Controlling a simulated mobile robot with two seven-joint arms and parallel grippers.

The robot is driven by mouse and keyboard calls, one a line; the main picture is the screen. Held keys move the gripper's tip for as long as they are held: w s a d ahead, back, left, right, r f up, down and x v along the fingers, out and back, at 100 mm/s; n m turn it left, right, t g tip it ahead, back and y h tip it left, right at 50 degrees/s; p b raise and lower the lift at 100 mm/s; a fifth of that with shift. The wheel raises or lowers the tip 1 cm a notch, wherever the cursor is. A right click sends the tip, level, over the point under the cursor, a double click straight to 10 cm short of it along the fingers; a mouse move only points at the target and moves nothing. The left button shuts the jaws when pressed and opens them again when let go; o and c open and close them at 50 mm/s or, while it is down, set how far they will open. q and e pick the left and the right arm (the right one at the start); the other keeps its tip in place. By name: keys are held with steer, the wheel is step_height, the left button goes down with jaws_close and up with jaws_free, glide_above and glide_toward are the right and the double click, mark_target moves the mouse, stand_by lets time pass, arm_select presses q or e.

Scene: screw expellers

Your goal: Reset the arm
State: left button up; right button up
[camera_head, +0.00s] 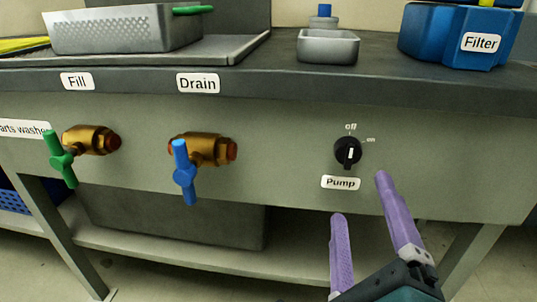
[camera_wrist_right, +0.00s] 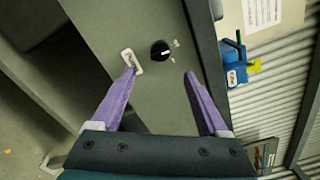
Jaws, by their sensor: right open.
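My right gripper (camera_head: 362,200) has two purple fingers spread apart with nothing between them. In the head view it is at the lower right, in front of and below the black pump knob (camera_head: 348,151). The knob's white line points up toward the "off" mark. In the right wrist view the open fingers (camera_wrist_right: 162,75) point toward the panel, with the knob (camera_wrist_right: 160,50) beyond the gap and the Pump label (camera_wrist_right: 131,61) near the left fingertip. The fingers look apart from the knob. My left gripper is not in view.
The grey parts washer panel (camera_head: 280,130) carries a green-handled Fill valve (camera_head: 62,158) and a blue-handled Drain valve (camera_head: 185,172). On top stand a perforated metal basket (camera_head: 125,32), a small grey tray (camera_head: 328,48) and a blue Filter box (camera_head: 440,35). A grey tank (camera_head: 170,215) sits below.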

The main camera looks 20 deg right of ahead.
steer(key=shift+r, duration=0.1)
steer(key=a+r+n+g+y+p, duration=0.1)
steer(key=a+r+n+y+p, duration=0.65)
steer(key=r+n+p, duration=0.4)
steer(key=a+r+n+g+y+p, duration=0.1)
steer(key=a+r+n+y+p, duration=0.5)
steer(key=r+n+y+p, duration=0.45)
steer(key=s+d+r+n+g+h+p, duration=0.9)
steer(key=s+d+p, duration=0.35)
steer(key=p, duration=0.45)
step_height(320, 180, up, 36)
steer(key=n+p, duration=0.1)
steer(key=p, duration=3.4)
steer(key=shift+r+g+y, duration=0.15)
steer(key=shift+g+y, duration=0.15)
steer(key=shift+y, duration=0.1)
steer(key=shift+w, duration=0.1)
